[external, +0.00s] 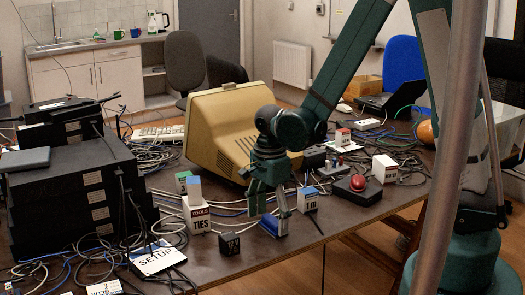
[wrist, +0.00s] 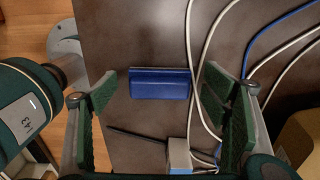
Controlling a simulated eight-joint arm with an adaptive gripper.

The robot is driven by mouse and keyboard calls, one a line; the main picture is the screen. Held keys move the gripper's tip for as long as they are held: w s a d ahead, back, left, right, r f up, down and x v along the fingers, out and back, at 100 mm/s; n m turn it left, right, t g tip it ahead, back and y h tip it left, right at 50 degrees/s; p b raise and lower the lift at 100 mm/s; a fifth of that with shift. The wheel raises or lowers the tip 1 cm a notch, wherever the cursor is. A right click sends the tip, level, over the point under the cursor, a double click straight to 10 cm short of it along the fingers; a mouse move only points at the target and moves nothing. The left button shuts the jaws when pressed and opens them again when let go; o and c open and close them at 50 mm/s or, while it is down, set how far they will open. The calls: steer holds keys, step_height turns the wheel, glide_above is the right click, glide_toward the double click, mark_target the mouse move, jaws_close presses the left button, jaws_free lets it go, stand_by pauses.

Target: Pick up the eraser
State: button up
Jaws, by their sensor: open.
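In the external view, the eraser (external: 268,225) lies near the table's front edge, just below my gripper (external: 270,208), partly hidden by a finger. My gripper is open, empty and pointing down. I cannot tell the exact height of the fingertips above the table.
Grey and blue cables (wrist: 205,75) run right of the eraser. A small box marked "1m" (external: 308,201), a black cube (external: 230,243) and a TIES box (external: 200,216) stand nearby. A beige monitor (external: 225,125) stands behind; a red button (external: 357,183) is at right.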

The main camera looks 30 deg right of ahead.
steer(key=shift+f, duration=0.6)
steer(key=c, duration=0.9)
